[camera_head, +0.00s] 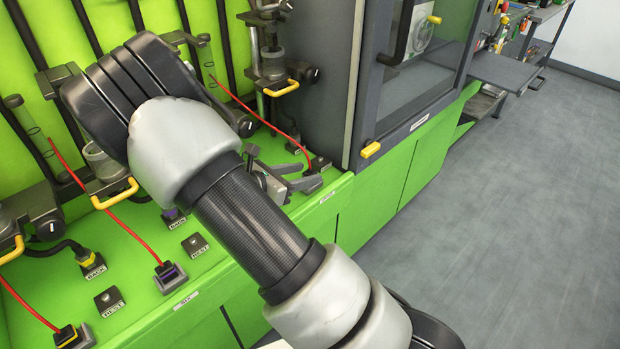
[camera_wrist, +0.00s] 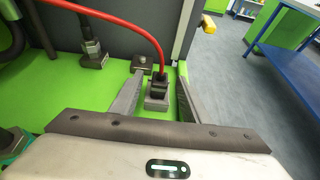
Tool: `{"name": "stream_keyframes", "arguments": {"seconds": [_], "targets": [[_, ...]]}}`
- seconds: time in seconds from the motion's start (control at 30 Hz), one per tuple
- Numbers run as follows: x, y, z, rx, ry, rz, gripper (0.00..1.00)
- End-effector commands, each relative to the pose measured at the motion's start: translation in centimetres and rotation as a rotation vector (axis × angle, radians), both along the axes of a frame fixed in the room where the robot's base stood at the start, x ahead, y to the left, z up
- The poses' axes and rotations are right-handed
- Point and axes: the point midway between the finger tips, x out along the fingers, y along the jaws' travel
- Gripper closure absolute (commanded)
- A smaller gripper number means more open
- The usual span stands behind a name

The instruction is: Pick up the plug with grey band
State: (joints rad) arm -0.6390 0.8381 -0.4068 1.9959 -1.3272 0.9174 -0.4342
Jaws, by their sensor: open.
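The plug (camera_wrist: 158,85) on a red cable is dark with a grey part at its base. It sits upright in a socket on the green bench and stands between my gripper's fingers (camera_wrist: 160,80) in the wrist view. The left finger is apart from it on its left, the right finger on its right. My gripper is open and holds nothing. In the head view, my gripper (camera_head: 307,178) is at the bench's right end beside the grey cabinet, and the plug (camera_head: 318,163) shows small by the fingertips. The exact gap is hard to judge.
A small empty-looking socket block (camera_wrist: 143,64) lies just behind the plug. Another plug with a dark cable (camera_wrist: 93,52) stands to the left. The grey cabinet (camera_head: 312,85) rises close behind. Purple-banded (camera_head: 170,275) and yellow-banded (camera_head: 70,335) plugs stand further left on the bench.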

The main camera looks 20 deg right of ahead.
Motion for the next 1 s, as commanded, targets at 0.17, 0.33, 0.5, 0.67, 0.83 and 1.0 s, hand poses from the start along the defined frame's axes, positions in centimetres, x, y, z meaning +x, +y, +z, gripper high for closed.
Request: {"name": "stream_keyframes", "arguments": {"seconds": [0.17,0.33,0.5,0.67,0.83,1.0], "targets": [[0.8,-2.1,-1.1,0.000,0.000,-0.001,0.58],[0.9,-2.2,-1.0,0.001,0.000,0.001,0.58],[0.9,-2.2,-1.0,0.001,0.000,0.000,0.78],[0.9,-2.2,-1.0,0.001,0.000,0.000,1.00],[0.9,-2.2,-1.0,0.001,0.000,0.001,1.00],[0.9,-2.2,-0.6,0.001,-0.001,0.001,1.00]]}}
